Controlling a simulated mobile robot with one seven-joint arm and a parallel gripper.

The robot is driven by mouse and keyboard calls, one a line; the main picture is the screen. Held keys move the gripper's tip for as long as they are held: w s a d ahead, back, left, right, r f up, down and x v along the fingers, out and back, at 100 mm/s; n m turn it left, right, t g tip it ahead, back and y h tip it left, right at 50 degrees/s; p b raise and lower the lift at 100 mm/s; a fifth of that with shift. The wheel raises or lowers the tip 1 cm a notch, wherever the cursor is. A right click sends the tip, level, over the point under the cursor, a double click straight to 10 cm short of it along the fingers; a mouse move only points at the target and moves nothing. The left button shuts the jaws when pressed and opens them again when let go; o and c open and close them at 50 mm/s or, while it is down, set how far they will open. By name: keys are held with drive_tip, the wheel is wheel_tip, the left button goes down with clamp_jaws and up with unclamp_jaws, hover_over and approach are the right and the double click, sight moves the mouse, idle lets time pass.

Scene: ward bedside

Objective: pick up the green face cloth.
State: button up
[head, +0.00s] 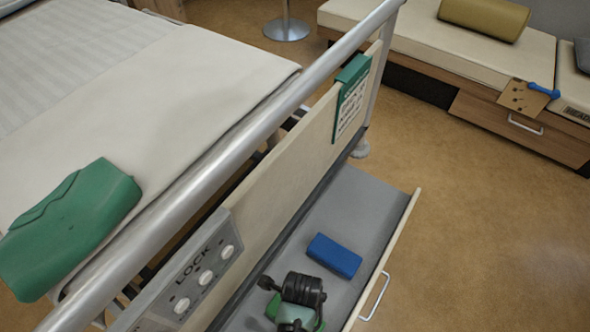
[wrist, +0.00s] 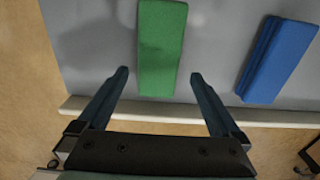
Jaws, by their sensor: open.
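The green face cloth (wrist: 162,45) is a narrow folded block lying on the grey floor of the open drawer (head: 352,196). In the head view only bits of the cloth (head: 272,306) show, because my arm's end covers most of it. My gripper (wrist: 159,75) is open and empty, pointing down at the drawer. In the wrist view its two fingers stand on either side of the cloth's near end, with a gap on each side. I cannot tell how high the fingertips are above the cloth.
A blue folded cloth (head: 334,255) lies in the drawer right of the green one, also in the wrist view (wrist: 277,60). The drawer's front wall (wrist: 190,115) runs close to my gripper. A bed rail (head: 225,155) and a larger green folded item (head: 70,225) are at left.

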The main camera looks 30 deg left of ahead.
wheel_tip(320, 180, down, 6)
drive_tip(key=b, duration=0.2)
drive_tip(key=shift+s+d+f+b, duration=0.1)
drive_tip(key=shift+s+d+b, duration=0.05)
drive_tip(key=shift+b, duration=0.15)
drive_tip(key=c, duration=1.1)
